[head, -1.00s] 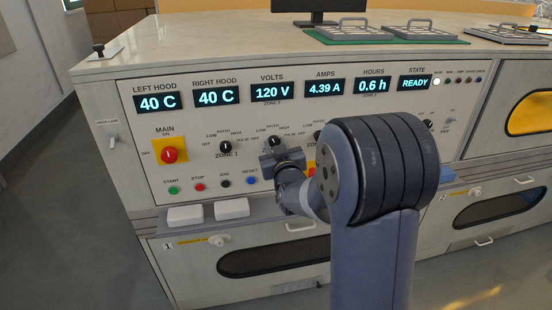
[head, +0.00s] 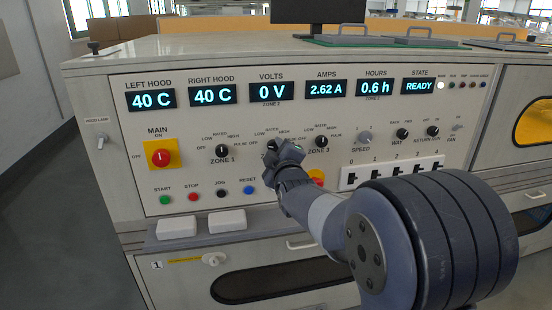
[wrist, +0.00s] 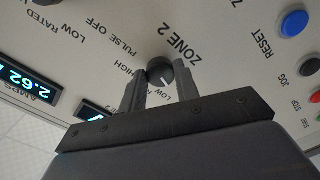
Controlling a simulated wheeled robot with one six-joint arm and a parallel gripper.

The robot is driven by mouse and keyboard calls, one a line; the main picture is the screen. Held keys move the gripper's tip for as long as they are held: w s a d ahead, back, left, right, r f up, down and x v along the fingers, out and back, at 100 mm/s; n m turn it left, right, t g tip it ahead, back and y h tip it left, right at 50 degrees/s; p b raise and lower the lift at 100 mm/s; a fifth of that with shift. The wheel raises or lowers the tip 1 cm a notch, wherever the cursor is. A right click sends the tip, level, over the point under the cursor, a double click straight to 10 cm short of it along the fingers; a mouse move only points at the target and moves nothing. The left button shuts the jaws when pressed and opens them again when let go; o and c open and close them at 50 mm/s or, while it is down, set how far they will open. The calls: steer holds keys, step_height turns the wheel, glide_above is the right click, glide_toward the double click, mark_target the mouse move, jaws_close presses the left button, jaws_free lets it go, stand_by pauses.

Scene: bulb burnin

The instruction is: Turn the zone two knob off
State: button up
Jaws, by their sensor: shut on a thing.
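The zone two knob (wrist: 160,70) is a dark round knob with a light pointer mark, next to the ZONE 2 label (wrist: 222,45) in the wrist view. My gripper (wrist: 161,84) is shut on it, one finger on each side. In the head view my gripper (head: 278,147) reaches the panel between the ZONE 1 knob (head: 222,150) and ZONE 3 knob (head: 321,142), largely hiding the zone two knob. The volts display (head: 265,91), marked ZONE 2, reads 0 V. The fingers hide part of the dial lettering, so the exact position pointed at is unclear.
The amps display (head: 326,89) reads 2.62 A; the state display (head: 418,87) reads READY. The red main switch (head: 160,157) and coloured push buttons sit left and below. A red-and-yellow control (head: 316,178) lies close beside my arm. Two white blocks rest on the ledge.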

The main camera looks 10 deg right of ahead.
steer(key=shift+n+b, duration=0.3)
steer(key=shift+n, duration=0.3)
steer(key=o, duration=1)
steer(key=s, duration=1)
steer(key=shift+s+p, duration=0.3)
steer(key=shift+s, duration=0.1)
steer(key=w, duration=1.1)
steer(key=shift+b, duration=0.3)
